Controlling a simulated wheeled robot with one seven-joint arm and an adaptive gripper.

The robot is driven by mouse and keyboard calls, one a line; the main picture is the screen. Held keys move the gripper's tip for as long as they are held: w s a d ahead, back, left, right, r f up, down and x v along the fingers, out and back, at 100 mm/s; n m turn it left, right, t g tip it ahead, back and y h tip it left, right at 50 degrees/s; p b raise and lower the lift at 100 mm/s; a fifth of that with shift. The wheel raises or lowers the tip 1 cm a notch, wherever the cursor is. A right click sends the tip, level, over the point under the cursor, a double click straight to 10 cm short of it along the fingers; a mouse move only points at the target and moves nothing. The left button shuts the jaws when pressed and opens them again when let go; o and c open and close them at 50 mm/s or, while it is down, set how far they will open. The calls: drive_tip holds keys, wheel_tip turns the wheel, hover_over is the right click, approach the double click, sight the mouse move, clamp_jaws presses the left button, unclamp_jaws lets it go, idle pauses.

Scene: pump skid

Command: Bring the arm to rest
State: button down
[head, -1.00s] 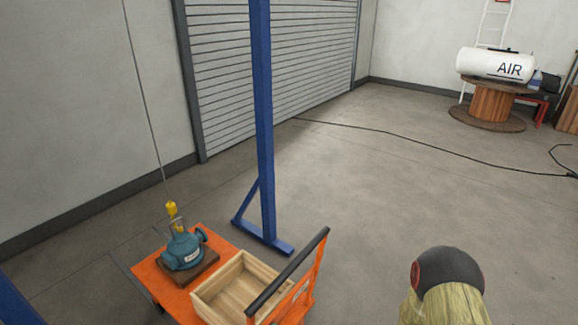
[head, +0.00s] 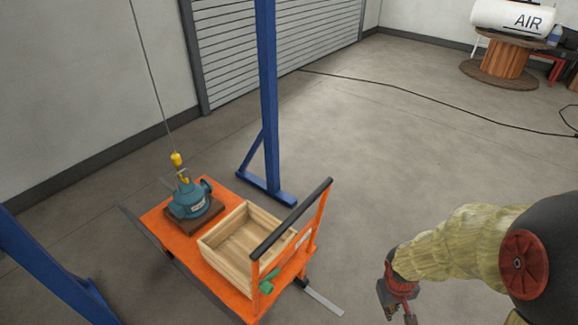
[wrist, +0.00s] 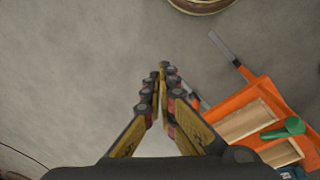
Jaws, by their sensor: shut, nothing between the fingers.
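My gripper (head: 398,300) hangs at the lower right of the head view, below my sleeved arm. It is to the right of the orange cart and apart from it. In the wrist view my gripper (wrist: 162,72) has its fingertips together with nothing between them, over bare floor. My arm (head: 455,240) wears a yellowish fabric cover and reaches in from the right edge.
An orange cart (head: 170,228) carries a blue-green pump (head: 188,200) under a yellow hook (head: 177,160) and an open wooden crate (head: 222,262). A green object (head: 268,284) is by the cart handle. A blue post (head: 268,100) stands behind. Floor beyond is mostly clear, crossed by a cable.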

drive_tip(key=s+a+r+t, duration=0.1)
drive_tip(key=s+a+r, duration=0.1)
drive_tip(key=r, duration=0.7)
drive_tip(key=s+a+r+m+t+y, duration=0.1)
drive_tip(key=a+r, duration=0.3)
drive_tip(key=r, duration=0.6)
drive_tip(key=s+a+r+t, duration=0.3)
drive_tip(key=r, duration=0.7)
drive_tip(key=shift+r+m+y, duration=0.2)
drive_tip(key=shift+m+y, duration=0.1)
drive_tip(key=shift+s, duration=0.1)
